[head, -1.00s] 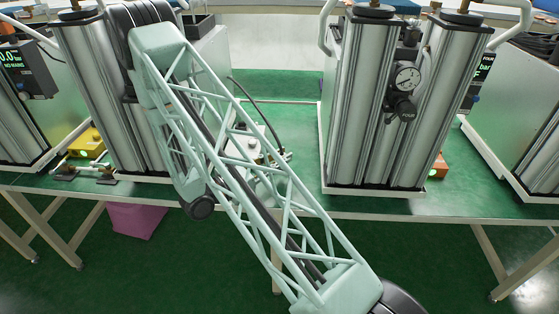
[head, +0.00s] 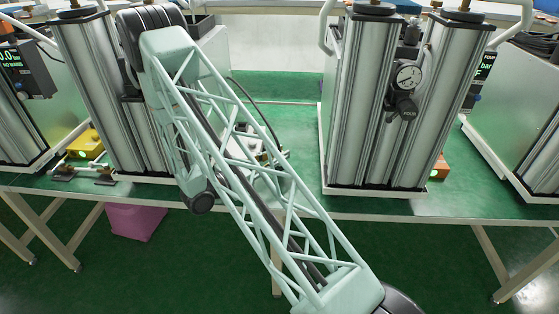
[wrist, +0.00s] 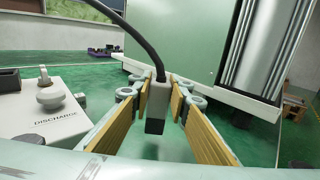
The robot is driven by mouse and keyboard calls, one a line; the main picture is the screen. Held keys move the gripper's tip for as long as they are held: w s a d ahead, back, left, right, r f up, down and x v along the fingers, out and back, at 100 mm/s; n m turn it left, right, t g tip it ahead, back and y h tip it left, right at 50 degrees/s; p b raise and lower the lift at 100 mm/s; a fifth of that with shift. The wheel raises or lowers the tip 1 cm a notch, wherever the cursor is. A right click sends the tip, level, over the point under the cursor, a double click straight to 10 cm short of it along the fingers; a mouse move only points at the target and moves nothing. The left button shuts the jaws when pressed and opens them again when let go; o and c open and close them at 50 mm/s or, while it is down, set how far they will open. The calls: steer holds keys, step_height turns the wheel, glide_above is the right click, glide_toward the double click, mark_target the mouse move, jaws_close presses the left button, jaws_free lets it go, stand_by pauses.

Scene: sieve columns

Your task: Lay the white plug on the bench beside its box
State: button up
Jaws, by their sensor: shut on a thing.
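The plug (wrist: 158,97) is pale grey with a dark lower end. A black cable runs up from its top. My gripper (wrist: 161,88) is shut on the plug between its tan pads in the wrist view, and the plug hangs upright with its dark end down. Green bench top (wrist: 100,88) shows around it; I cannot tell how high above the bench it is. The box (wrist: 32,102), pale and marked DISCHARGE, stands at the left of the wrist view, apart from the plug. In the head view my arm covers most of the box and gripper.
A tall silver column unit (head: 352,110) on a white base stands right of my arm. Another silver column (head: 95,90) stands on the left, near a yellow box (head: 86,144). A black cable (head: 258,112) arcs over this gap.

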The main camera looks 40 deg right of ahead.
steer(key=shift+f, duration=1)
steer(key=shift+f, duration=0.1)
steer(key=o, duration=0.8)
steer(key=shift+o, duration=0.2)
steer(key=shift+a, duration=0.1)
steer(key=shift+w+a, duration=0.1)
steer(key=shift+a, duration=0.45)
steer(key=shift+w+a+p, duration=0.2)
steer(key=shift+a+p, duration=1)
steer(key=shift+a, duration=4.15)
steer(key=shift+r, duration=0.2)
